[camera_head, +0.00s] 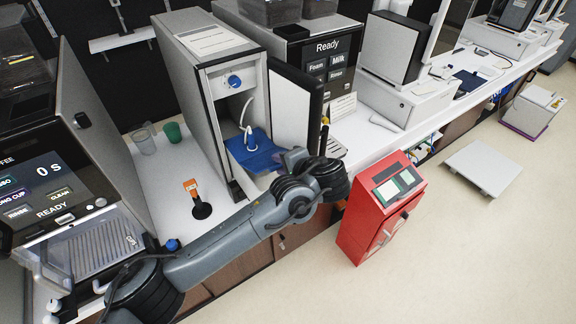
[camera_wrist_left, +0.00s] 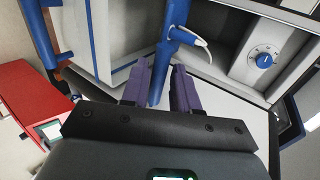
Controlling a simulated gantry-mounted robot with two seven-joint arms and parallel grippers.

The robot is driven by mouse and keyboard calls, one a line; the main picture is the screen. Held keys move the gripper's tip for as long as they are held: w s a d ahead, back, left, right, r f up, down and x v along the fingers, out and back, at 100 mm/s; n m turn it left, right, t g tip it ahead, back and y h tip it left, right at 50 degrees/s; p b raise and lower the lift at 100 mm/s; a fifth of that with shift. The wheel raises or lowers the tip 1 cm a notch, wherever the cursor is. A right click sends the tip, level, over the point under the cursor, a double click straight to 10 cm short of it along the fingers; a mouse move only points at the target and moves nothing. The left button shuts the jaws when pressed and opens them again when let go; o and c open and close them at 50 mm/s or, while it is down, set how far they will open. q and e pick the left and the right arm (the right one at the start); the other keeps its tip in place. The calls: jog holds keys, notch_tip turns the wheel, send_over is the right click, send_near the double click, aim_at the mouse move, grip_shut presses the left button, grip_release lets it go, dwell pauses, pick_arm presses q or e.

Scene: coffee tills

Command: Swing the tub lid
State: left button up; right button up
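A grey cabinet (camera_head: 191,84) stands on the counter, its door (camera_head: 292,110) swung open to the right. Inside it is a blue tub (camera_head: 252,152), with a white hose (camera_head: 245,118) rising from it. In the left wrist view, a narrow blue part (camera_wrist_left: 174,16), which looks like the tub or its lid edge-on, runs down between the purple fingers of my left gripper (camera_wrist_left: 161,75). The fingers lie close on either side of it; whether they press on it I cannot tell. In the head view my arm hides the fingers. My right gripper is not in view.
A coffee machine (camera_head: 40,195) stands at the left. An orange-handled tamper (camera_head: 201,208) and two cups (camera_head: 145,142) are on the counter. A red box-shaped unit (camera_head: 376,215) stands right of my wrist. The open door stands close to my wrist.

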pick_arm(q)
jog(key=shift+s+d+r, duration=0.1)
jog(key=shift+r, duration=0.05)
jog(key=shift+c, duration=1.2)
jog(key=shift+s+d, duration=0.1)
jog(key=shift+s, duration=0.05)
grip_shut()
jog(key=shift+f, duration=0.2)
jog(key=shift+s+d+f+b, duration=0.15)
jog(key=shift+s+f+b, duration=0.1)
jog(key=shift+f, duration=0.3)
jog(key=shift+s+d+f+b, duration=0.1)
jog(key=shift+s+f+b, duration=0.1)
jog(key=shift+f, duration=0.35)
jog(key=shift+s+d+f+b, duration=0.15)
jog(key=shift+f+b, duration=0.1)
jog(key=shift+f, duration=0.3)
jog(key=shift+s+d+f+b, duration=0.15)
jog(key=shift+f+b, duration=0.35)
jog(key=shift+f, duration=0.45)
jog(key=shift+s+f+b, duration=0.1)
jog(key=shift+f+b, duration=0.35)
jog(key=shift+f, duration=0.5)
jog(key=o, duration=0.7)
grip_release()
jog(key=shift+r, duration=0.1)
